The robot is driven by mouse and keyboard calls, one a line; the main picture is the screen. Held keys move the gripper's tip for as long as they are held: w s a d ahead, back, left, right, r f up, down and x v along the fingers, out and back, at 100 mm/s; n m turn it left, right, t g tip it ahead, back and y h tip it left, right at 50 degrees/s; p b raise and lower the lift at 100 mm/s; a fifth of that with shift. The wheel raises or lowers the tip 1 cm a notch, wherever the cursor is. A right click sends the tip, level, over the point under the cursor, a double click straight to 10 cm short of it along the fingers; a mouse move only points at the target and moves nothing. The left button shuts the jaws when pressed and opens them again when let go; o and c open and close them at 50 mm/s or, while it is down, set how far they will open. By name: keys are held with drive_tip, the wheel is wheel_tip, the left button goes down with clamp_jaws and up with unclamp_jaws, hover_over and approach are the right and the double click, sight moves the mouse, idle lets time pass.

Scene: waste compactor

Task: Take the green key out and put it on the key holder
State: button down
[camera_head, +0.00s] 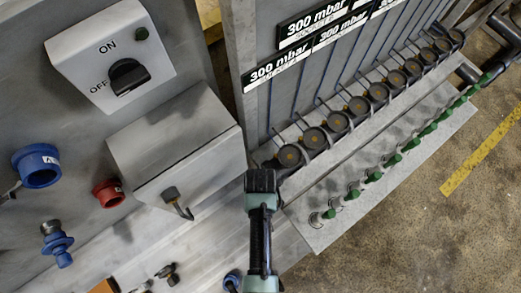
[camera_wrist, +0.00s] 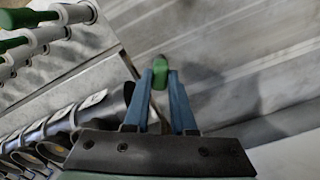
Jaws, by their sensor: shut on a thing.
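In the wrist view the two blue fingers of my gripper (camera_wrist: 161,88) are closed on a small green piece (camera_wrist: 161,77), which looks like the green key. It sticks out a little past the fingertips, above a blurred grey metal surface. The rest of the key is hidden between the fingers. In the head view my arm covers the lower middle, and neither fingertips nor key show there. I cannot tell for sure which thing is the key holder; a dark hooked fitting (camera_head: 173,197) sits on the front of a grey box (camera_head: 180,145).
An ON/OFF switch box (camera_head: 110,55) is at the upper left. Blue (camera_head: 38,166) and red (camera_head: 108,191) fittings stick out from the left panel. A row of round black couplings (camera_head: 378,94) and a shelf with green-tipped fittings (camera_head: 393,160) run along the right.

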drive_tip(key=shift+f+b, duration=0.3)
drive_tip(key=shift+f, duration=0.35)
idle(0.9)
drive_tip(key=c, duration=0.7)
unclamp_jaws()
drive_tip(key=shift+c, duration=0.2)
drive_tip(key=shift+r, duration=0.1)
wheel_tip(320, 180, up, 7)
drive_tip(key=p, duration=0.7)
